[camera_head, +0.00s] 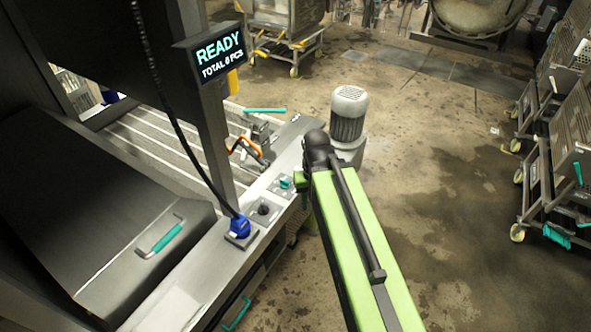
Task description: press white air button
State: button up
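The white air button cannot be made out. The narrow metal control ledge (218,262) runs along the machine's edge, with a black round control (263,210) and a teal knob (285,183) on it. A blue plug-like fitting (239,227) with a black cable sits nearer on the ledge. My green arm reaches up from the bottom, and its black end joint is just right of the ledge's far part. My gripper is not visible, so its state and any contact are hidden.
A screen (219,55) reading READY hangs on a post above the ledge. A grey motor (348,118) stands beyond my arm. A sloped metal cover with a teal handle (167,238) is at left. Wheeled racks (557,150) stand at right, with open wet floor (450,190) between.

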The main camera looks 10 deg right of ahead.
jog(key=shift+c, duration=0.2)
jog(key=c, duration=0.7)
grip_shut()
jog(key=shift+d, duration=0.1)
dwell(0.8)
